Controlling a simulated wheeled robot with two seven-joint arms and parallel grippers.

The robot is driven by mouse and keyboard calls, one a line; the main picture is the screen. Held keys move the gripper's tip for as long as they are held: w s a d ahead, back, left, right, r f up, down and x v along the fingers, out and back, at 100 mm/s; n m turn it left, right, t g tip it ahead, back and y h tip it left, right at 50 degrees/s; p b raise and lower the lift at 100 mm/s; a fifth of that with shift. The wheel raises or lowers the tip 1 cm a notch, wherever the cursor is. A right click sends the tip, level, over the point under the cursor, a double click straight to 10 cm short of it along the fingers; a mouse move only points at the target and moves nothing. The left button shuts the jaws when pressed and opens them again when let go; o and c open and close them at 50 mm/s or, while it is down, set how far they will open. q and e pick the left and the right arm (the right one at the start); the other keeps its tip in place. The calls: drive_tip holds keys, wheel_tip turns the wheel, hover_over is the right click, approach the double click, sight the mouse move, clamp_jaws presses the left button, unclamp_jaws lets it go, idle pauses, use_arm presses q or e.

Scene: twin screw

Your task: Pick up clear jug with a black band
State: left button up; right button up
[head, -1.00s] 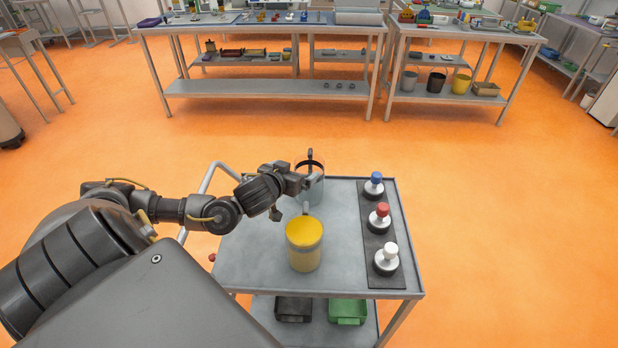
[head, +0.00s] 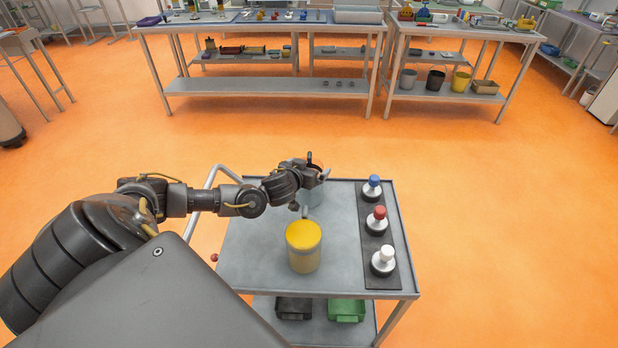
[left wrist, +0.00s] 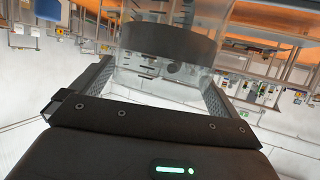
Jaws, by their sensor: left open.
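The clear jug with a black band (head: 313,197) stands at the far side of the grey cart top, behind the yellow jug. My left gripper (head: 318,173) is at it and hides much of its upper part and band. In the left wrist view the clear jug (left wrist: 160,72) fills the space between my open left fingers (left wrist: 155,95), with its black band across the top of the view. I cannot tell whether either finger touches it. My right gripper is not in view.
A yellow jug (head: 303,250) stands just in front of the clear one. Blue, red and white knobbed pieces (head: 380,262) stand on a dark strip at the cart's (head: 345,272) right side. Black and green bins (head: 346,310) are on the lower shelf. Workbenches (head: 265,88) stand beyond open floor.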

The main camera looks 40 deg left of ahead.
use_arm(q)
drive_tip(key=c, duration=1.2)
drive_tip(key=shift+c, duration=0.2)
drive_tip(key=shift+r, duration=0.1)
